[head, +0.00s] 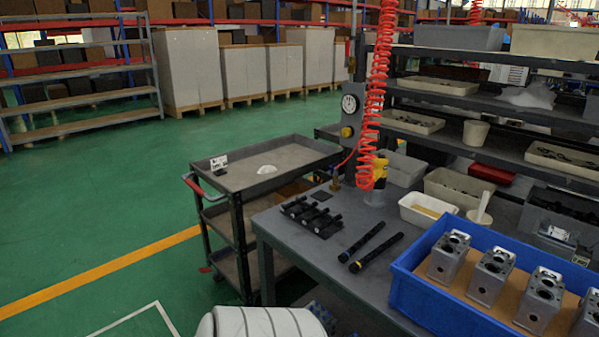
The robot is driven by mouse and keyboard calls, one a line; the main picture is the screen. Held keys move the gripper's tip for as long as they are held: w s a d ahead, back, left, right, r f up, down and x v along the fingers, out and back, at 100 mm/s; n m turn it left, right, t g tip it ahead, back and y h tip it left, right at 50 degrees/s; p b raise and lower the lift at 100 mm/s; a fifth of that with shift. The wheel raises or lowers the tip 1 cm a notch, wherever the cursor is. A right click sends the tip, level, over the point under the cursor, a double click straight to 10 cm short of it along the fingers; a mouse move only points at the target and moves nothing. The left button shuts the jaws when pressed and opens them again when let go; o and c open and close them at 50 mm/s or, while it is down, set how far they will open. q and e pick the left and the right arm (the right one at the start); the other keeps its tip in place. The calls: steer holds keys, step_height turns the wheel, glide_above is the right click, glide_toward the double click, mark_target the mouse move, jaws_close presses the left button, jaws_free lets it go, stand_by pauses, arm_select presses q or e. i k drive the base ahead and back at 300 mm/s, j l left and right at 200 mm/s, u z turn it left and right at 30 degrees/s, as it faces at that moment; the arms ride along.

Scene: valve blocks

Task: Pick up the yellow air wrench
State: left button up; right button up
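The yellow air wrench (380,171) stands near the back edge of the grey workbench (300,238). A red coiled hose (376,100) hangs from above and partly covers the wrench. The wrench is small in the view, so its handle and trigger are hard to make out. Neither of my grippers shows in the head view.
A blue crate (404,292) with several metal valve blocks fills the bench's right front. Two black rods (361,243) and a black rack (311,216) lie left of it. A white tray (427,210) stands right of the wrench. A grey cart (264,170) stands left; green floor beyond is clear.

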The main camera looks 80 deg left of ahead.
mark_target(380, 170)
steer(key=u, duration=1.9)
steer(key=i+j+z, duration=0.1)
steer(key=i+z, duration=0.15)
steer(key=i, duration=0.1)
